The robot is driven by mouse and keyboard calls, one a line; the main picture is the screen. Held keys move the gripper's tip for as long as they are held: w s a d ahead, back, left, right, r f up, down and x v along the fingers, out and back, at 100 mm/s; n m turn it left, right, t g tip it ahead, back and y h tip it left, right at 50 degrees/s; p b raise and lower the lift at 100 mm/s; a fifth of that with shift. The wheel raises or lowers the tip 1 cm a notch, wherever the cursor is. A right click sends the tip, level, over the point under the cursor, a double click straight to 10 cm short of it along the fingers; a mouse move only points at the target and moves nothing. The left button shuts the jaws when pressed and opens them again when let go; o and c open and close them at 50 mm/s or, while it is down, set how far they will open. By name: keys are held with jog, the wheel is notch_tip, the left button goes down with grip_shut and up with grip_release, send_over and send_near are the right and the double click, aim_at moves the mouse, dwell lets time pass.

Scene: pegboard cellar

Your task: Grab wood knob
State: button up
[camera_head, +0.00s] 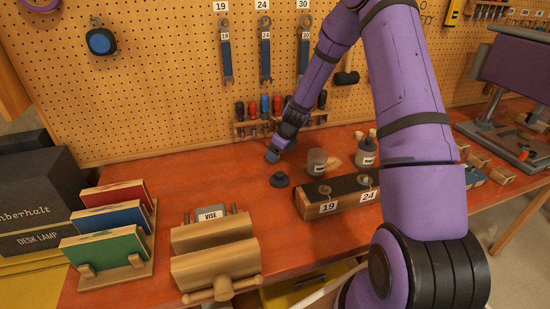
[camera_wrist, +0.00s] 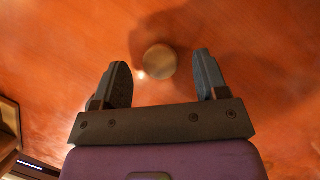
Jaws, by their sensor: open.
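A small round knob (camera_head: 280,180) stands on the red-orange bench top, dark in the head view. In the wrist view the knob (camera_wrist: 160,62) shows as a grey-brown disc; I cannot tell from its colour that it is wood. My gripper (camera_head: 272,156) is just above the knob and slightly to its left, pointing down. In the wrist view my gripper (camera_wrist: 162,72) is open, with the disc between the two fingertips and clear space on each side. The fingers do not touch it.
A dark block with tags 19 and 24 (camera_head: 322,206) lies right of the knob, with jars (camera_head: 317,162) behind it. A wooden vise (camera_head: 214,250) and a rack of coloured boards (camera_head: 117,223) stand at left. A screwdriver rack (camera_head: 262,128) hangs on the pegboard behind.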

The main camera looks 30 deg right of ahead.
jog(key=shift+w+a+f, duration=0.1)
jog(key=shift+w+f, duration=0.15)
jog(key=shift+f, duration=0.35)
jog(key=shift+c, duration=0.5)
jog(key=c, duration=0.9)
jog(key=shift+r, duration=0.15)
jog(key=shift+r, duration=0.9)
jog(key=shift+s+r, duration=0.1)
jog(key=shift+r, duration=0.75)
jog(key=s, duration=0.5)
jog(key=s+r, duration=0.1)
jog(key=s, duration=0.4)
jog(key=s+a, duration=0.1)
jog(key=s, duration=0.4)
jog(key=shift+s+r, duration=0.15)
jog(key=shift+s, duration=0.25)
